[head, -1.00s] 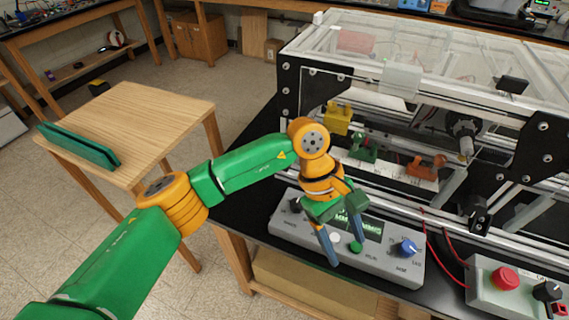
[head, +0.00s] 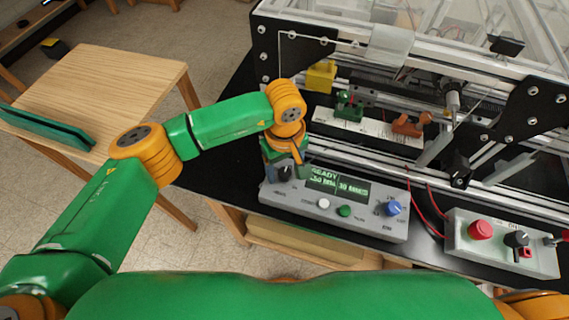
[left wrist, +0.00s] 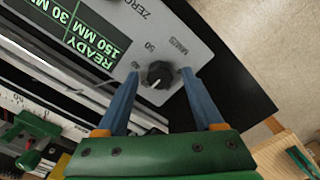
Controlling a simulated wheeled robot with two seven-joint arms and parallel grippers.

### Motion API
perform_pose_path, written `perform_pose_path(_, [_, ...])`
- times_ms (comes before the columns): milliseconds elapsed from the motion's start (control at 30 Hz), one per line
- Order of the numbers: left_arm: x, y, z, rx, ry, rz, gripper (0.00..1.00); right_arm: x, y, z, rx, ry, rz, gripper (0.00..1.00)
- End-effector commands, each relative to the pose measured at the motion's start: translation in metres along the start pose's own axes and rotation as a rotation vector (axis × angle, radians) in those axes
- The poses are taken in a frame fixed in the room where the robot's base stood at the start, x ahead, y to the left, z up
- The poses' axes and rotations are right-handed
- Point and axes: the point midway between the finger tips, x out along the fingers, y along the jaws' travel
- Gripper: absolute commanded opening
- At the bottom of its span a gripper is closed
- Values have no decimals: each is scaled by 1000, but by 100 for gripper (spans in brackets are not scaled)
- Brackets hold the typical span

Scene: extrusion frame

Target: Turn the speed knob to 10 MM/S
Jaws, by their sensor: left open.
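The speed knob (left wrist: 158,74) is a small black round knob with a pale pointer line, on a grey control box (head: 330,208). Scale marks, a "50" and "MM/S" are printed around it. In the head view the knob (head: 286,173) is at the box's left end, partly hidden by my gripper. My left gripper (head: 285,166) points down over it. In the left wrist view, its open blue fingers (left wrist: 160,78) lie on either side of the knob, with gaps visible. The green display (head: 337,183) reads READY, 150 MM and 30 MM/S. My right gripper is out of view.
The box also carries a white button (head: 323,203), a green button (head: 344,211) and a blue knob (head: 392,209). A second box with a red button (head: 480,230) stands to the right. The extrusion frame machine rises behind. A wooden table (head: 110,85) stands left.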

Motion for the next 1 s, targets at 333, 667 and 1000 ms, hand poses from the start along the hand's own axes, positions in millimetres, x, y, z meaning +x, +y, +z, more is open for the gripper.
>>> perform_pose_path(333, [0, 0, 0, 0, -1, 1, 1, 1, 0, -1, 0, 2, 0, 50])
perform_pose_path(667, [1, 1, 0, -31, -1, 3, 0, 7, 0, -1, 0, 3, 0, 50])
perform_pose_path(1000, [6, 1, 0, -256, 1, 4, 0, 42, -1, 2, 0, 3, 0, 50])
